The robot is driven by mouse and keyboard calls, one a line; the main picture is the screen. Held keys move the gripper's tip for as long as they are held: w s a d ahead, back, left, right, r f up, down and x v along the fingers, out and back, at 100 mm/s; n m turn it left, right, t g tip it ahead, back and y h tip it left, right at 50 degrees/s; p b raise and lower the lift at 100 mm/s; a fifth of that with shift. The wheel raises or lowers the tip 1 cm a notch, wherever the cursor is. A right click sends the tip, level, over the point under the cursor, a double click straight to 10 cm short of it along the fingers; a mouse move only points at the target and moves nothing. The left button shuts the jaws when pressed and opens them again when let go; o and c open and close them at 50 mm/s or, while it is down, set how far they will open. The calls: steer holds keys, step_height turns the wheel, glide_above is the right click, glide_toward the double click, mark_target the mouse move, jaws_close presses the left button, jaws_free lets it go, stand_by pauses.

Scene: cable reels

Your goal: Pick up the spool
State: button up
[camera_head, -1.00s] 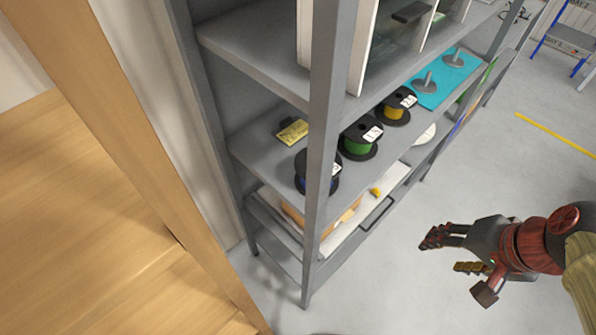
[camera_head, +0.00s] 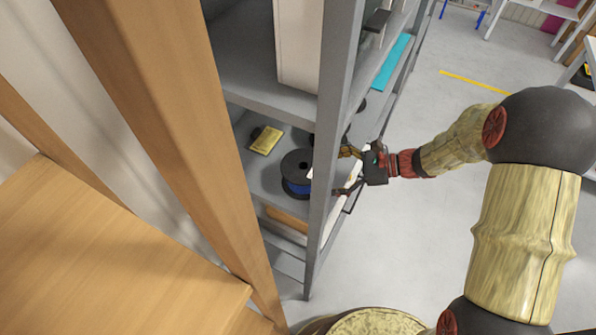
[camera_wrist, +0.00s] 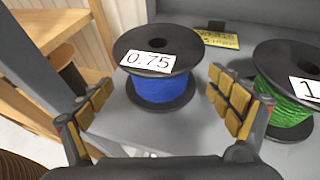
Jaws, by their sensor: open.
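A spool with black flanges and blue cable (camera_wrist: 160,88) stands upright on the grey shelf, with a white label reading 0.75. In the head view the blue spool (camera_head: 297,174) is partly behind the shelf post. My gripper (camera_wrist: 152,100) is open, its yellow-padded fingers to the left and right of the blue spool and nearer the camera, with nothing held. In the head view my gripper (camera_head: 347,172) is at the shelf's open side by the post. A green spool (camera_wrist: 290,92) stands to the right, close to the right finger.
A yellow label card (camera_head: 265,141) lies behind the blue spool. The grey shelf post (camera_head: 330,150) stands beside my gripper. An upper shelf (camera_head: 265,92) is above the spools. A wooden frame (camera_head: 170,130) is at the left. Open floor lies to the right.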

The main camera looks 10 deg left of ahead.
mark_target(302, 173)
steer(key=b+x, duration=0.1)
steer(key=x, duration=0.6)
steer(key=shift+a, duration=0.1)
steer(key=shift+c, duration=0.3)
steer(key=c, duration=1.8)
steer(key=shift+c, duration=0.2)
steer(key=shift+r, duration=0.1)
